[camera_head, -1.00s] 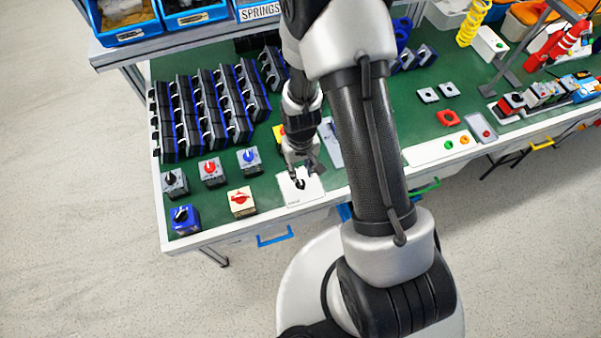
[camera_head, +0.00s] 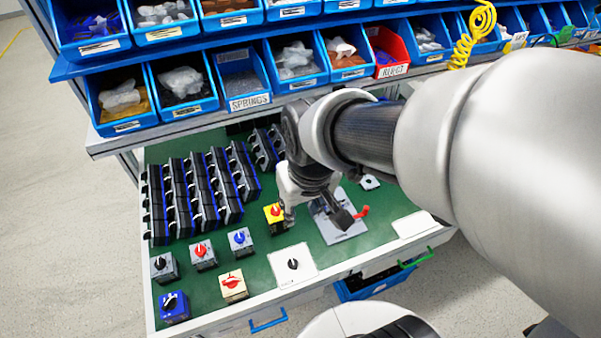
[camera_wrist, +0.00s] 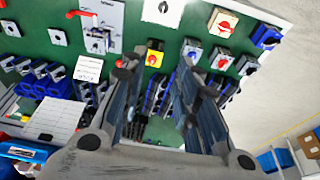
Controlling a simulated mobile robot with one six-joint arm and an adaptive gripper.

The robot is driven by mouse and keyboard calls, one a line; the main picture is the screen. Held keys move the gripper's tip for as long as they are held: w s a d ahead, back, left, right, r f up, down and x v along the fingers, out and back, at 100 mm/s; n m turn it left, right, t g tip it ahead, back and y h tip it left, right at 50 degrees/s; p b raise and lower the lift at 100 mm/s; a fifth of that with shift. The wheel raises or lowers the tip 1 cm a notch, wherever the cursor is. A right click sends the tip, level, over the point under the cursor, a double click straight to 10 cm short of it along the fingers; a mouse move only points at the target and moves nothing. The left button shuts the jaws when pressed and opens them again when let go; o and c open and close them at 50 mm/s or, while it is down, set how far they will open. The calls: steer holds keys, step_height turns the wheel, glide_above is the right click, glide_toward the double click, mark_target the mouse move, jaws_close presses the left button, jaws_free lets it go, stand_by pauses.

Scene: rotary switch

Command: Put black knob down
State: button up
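The black knob (camera_head: 292,264) sits on a white card (camera_head: 306,277) near the front edge of the green table. In the wrist view the white card (camera_wrist: 176,14) is at the top, with the black knob (camera_wrist: 163,6) on it. My gripper (camera_head: 316,217) is behind the card and apart from the knob. In the wrist view my gripper (camera_wrist: 163,82) has its two fingers spread, with nothing between them.
A yellow switch box with a red knob (camera_head: 273,216) stands close to my gripper's left finger. A grey plate with a red lever (camera_head: 342,230) lies beneath my gripper. Several switch boxes stand at front left, rows of black switches behind. Blue bins line the back shelves.

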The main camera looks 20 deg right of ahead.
steer(key=s+r+t, duration=0.1)
steer(key=s+r, duration=0.5)
steer(key=s, duration=0.3)
steer(key=shift+s+r+t, duration=0.2)
steer(key=shift+r+t, duration=0.1)
steer(key=shift+r, duration=0.1)
step_height(320, 180, down, 3)
steer(key=b, duration=0.3)
steer(key=shift+f, duration=0.15)
steer(key=shift+d, duration=0.1)
